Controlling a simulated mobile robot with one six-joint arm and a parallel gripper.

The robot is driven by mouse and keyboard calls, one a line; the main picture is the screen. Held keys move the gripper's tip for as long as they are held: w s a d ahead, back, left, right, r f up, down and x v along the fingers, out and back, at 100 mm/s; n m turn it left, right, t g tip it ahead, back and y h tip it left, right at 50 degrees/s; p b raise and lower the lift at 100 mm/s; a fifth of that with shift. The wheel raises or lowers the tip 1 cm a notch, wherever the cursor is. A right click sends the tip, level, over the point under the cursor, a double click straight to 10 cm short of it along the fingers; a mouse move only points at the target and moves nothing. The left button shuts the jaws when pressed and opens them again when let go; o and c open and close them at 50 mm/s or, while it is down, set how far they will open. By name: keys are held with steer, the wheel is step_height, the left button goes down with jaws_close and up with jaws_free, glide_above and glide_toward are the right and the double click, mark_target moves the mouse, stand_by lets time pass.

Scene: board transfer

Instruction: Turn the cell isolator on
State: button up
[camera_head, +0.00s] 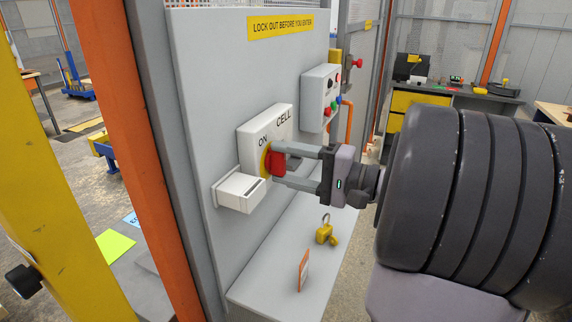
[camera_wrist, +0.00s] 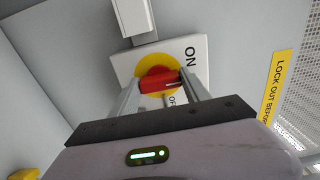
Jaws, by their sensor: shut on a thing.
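The cell isolator (camera_head: 250,130) is a pale box on the grey panel, marked CELL and ON, with a yellow disc and a red handle (camera_head: 277,162). In the wrist view the red handle (camera_wrist: 157,80) lies across the yellow disc (camera_wrist: 148,70), with the ON mark above right and a partly hidden OF... mark below right. My gripper (camera_head: 279,165) is shut on the red handle, one finger at each end of it. It also shows in the wrist view (camera_wrist: 159,84). I cannot tell which mark the handle points to.
A white box (camera_head: 240,190) juts out just left of the isolator. A control box with coloured buttons (camera_head: 320,98) is on the right. Below, a shelf (camera_head: 262,280) bears a yellow padlock (camera_head: 325,234) and an orange tag (camera_head: 303,270). An orange post (camera_head: 130,130) stands left.

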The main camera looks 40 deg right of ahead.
steer(key=o, duration=1.4)
steer(key=shift+s, duration=0.1)
steer(key=p+v, duration=0.4)
steer(key=v, duration=1.3)
steer(key=shift+s, duration=0.15)
